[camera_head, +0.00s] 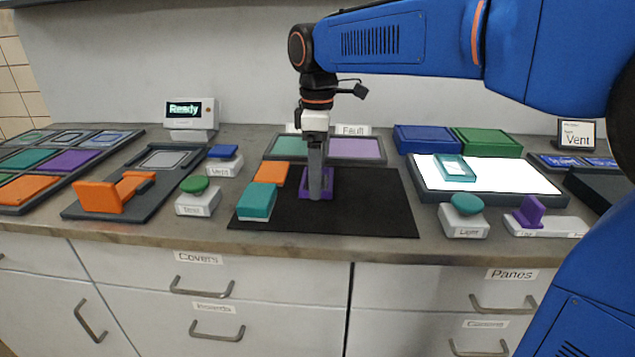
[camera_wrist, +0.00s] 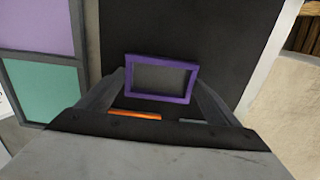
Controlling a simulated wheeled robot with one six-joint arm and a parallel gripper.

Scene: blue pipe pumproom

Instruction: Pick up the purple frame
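The purple frame (camera_wrist: 160,98) is a small rectangular rim around a dark grey middle. In the head view the frame (camera_head: 330,190) lies on the black mat (camera_head: 375,215), partly hidden by my gripper. My gripper (camera_head: 319,193) points straight down over it, with its tips low at the mat. In the wrist view my gripper (camera_wrist: 160,78) has its fingers spread, one at each side of the frame. The frame looks slightly turned between them. No clear grip shows, and contact at the sides is hard to judge.
A teal block (camera_head: 257,202) and an orange piece (camera_head: 271,174) lie on the mat, left of my gripper. Green (camera_head: 194,184) and teal (camera_head: 467,203) button boxes flank the mat. A lit white panel (camera_head: 510,180) stands right. The mat's right part is clear.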

